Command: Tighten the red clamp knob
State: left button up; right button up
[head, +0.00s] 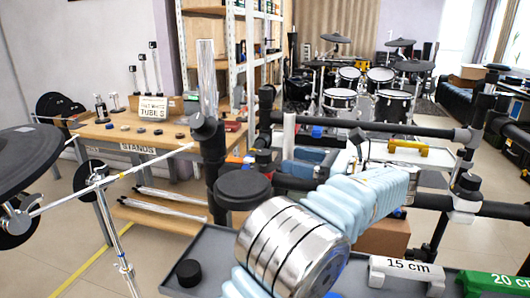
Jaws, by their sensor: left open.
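I cannot make out a red clamp knob; it may be hidden behind my arm or among the black tubes. A black tube frame (370,127) with black joints stands beyond my arm. My left arm, with a chrome cylinder and a pale blue ribbed sleeve, fills the lower middle and points to the upper right. My left gripper (410,187) is at the far end of the sleeve, mostly hidden by it, beside the frame. Nothing shows held in it. My right gripper is not in view.
A grey tray (212,262) in front holds a black round cap (189,272), a white "15 cm" block (405,270) and a green "20 cm" block (495,281). A drum pad (40,170) on a stand is at left. A wooden table (130,135) stands behind, with drums farther back.

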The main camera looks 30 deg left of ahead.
aim_at(269, 156)
pick_arm(q)
jog(key=a, duration=0.9)
jog(key=shift+s+a, duration=0.1)
jog(key=shift+s, duration=0.15)
jog(key=c, duration=0.9)
jog(key=m+t, duration=0.2)
jog(key=t, duration=0.1)
jog(key=m+t+h, duration=0.1)
jog(key=m+t, duration=0.1)
jog(key=t, duration=0.2)
jog(key=shift+m, duration=0.4)
jog(key=shift+c, duration=0.2)
jog(key=shift+t, duration=0.4)
jog(key=o, duration=0.9)
jog(key=shift+o, duration=0.2)
